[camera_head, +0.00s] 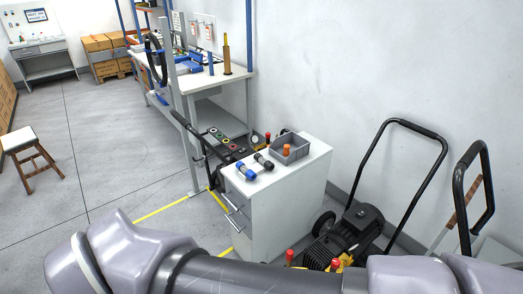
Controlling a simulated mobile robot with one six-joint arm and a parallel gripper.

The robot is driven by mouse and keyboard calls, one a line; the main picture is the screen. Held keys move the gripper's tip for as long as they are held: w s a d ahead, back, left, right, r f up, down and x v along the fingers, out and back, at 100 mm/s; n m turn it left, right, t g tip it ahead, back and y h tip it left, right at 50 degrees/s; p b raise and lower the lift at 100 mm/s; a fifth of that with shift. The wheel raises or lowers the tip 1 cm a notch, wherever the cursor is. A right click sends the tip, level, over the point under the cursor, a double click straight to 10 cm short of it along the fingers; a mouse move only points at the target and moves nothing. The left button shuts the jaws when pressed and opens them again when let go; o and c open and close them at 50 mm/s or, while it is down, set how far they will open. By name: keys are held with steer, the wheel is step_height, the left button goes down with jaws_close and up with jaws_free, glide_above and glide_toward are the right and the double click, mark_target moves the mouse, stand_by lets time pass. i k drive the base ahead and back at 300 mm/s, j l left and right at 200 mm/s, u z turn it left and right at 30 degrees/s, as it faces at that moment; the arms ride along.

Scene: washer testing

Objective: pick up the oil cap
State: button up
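No part is clearly marked as the oil cap. Small red caps stand on the pressure washer in front of the cabinet, one red cap at the left (289,256) and another red cap to its right (335,264). Another red cap (268,136) shows behind the cabinet, near a control panel. A small orange cylinder (287,150) stands in a grey open bin (299,154) on the cabinet top. I cannot tell which of these is the oil cap. My arm crosses the bottom of the head view and hides the lower part of the washer. My gripper is out of view.
A white drawer cabinet (270,215) stands in the middle, with a blue-ended tool (246,171) and a black one (264,161) on top. Black washer handles (440,150) rise at right. A workbench (205,82) and stool (25,150) stand further back.

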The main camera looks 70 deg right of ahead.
mark_target(286, 153)
steer(key=i+l+z, duration=0.2)
steer(key=i+z, duration=0.25)
steer(key=i+l+z, duration=0.1)
steer(key=i+z, duration=0.75)
steer(key=i+j+z, duration=0.25)
steer(key=z, duration=0.2)
steer(key=i+j+z, duration=0.4)
steer(key=i+l+z, duration=0.1)
steer(key=z, duration=0.3)
steer(key=i+z, duration=0.6)
steer(key=z, duration=0.2)
steer(key=i+j+z, duration=0.1)
steer(key=z, duration=0.3)
steer(key=i+j+z, duration=0.2)
steer(key=z, duration=0.2)
steer(key=i, duration=0.1)
